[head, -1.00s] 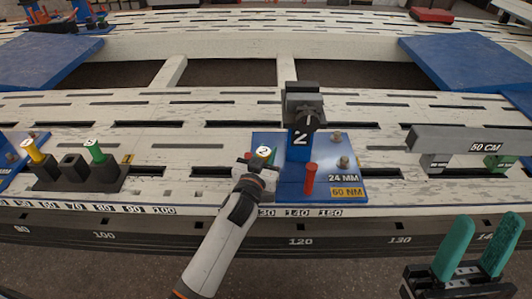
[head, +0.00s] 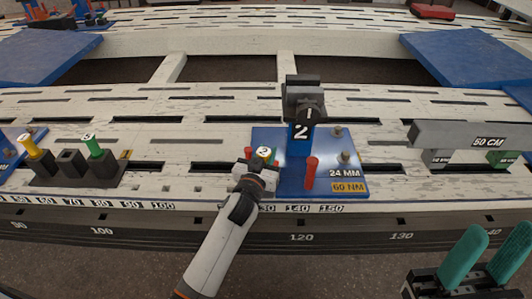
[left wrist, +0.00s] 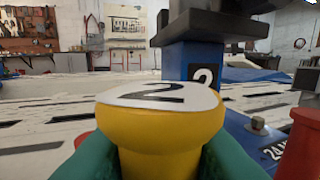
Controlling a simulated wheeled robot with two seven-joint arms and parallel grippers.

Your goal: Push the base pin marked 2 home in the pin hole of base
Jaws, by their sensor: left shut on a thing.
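The base pin marked 2 (head: 264,153) is yellow with a white numbered top. It stands upright at the near left part of the blue base (head: 325,185). My left gripper (head: 261,163) is shut on it; in the left wrist view two green fingertips flank the yellow pin (left wrist: 165,135). The pin's lower part and the pin hole are hidden, so I cannot tell its depth. The base carries a blue post marked 2 (head: 299,145) with a dark head marked 1. My right gripper (head: 488,262) is open and empty at the lower right.
A red pin (head: 311,172) stands right of my left gripper, and a red piece (head: 248,152) shows at its left. A dark holder (head: 75,175) with yellow and green pins is at left. A grey 50 CM bar (head: 455,134) is at right.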

